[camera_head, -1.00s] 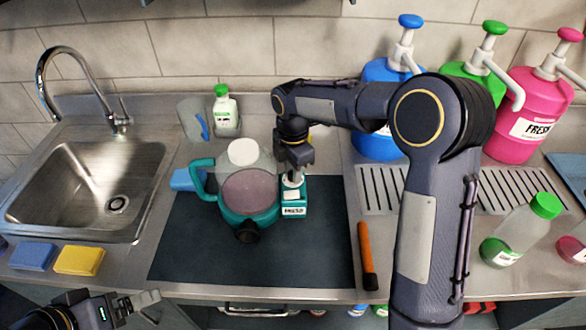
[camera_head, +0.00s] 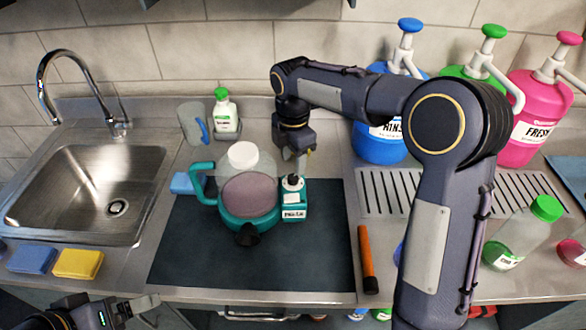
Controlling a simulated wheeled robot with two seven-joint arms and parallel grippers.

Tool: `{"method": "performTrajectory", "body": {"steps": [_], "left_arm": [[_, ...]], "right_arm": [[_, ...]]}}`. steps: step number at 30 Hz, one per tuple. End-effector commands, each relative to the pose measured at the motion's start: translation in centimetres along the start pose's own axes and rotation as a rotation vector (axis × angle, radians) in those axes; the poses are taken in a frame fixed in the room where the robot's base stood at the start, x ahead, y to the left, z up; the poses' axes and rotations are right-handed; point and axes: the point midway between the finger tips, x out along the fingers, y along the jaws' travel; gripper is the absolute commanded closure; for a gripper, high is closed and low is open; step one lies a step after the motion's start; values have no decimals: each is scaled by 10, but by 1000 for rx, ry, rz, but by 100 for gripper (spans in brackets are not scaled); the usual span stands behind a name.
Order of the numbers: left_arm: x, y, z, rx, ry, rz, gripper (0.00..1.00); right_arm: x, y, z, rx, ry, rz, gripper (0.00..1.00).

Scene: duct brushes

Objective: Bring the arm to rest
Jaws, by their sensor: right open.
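My right arm reaches in from the lower right and bends over the counter. Its right gripper (camera_head: 299,163) points down, empty, just behind and above a small teal bottle (camera_head: 294,205) with a white label and dark top. The gripper looks apart from the bottle. The bottle stands on the dark mat (camera_head: 200,255), beside a teal jug with a white lid (camera_head: 250,200). My left gripper (camera_head: 140,303) is low at the left front edge; its fingers are partly seen and their opening is unclear.
A sink (camera_head: 85,190) is at the left, with a blue sponge (camera_head: 32,259) and a yellow sponge (camera_head: 78,263) in front. Large blue (camera_head: 375,145), green and pink (camera_head: 535,115) pump bottles stand at the back right. An orange-handled tool (camera_head: 367,255) lies right of the mat.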

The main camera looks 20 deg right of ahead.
Motion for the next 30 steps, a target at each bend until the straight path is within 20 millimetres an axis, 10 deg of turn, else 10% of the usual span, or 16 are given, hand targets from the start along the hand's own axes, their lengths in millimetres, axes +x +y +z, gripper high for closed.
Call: {"method": "performTrajectory", "body": {"steps": [23, 30], "left_arm": [[0, 0, 0, 0, 0, 0, 16], [0, 0, 0, 0, 0, 0, 16]], "right_arm": [[-28, -4, 2, 21, 5, 6, 53], [-59, -75, 24, 439, 110, 97, 53]]}}
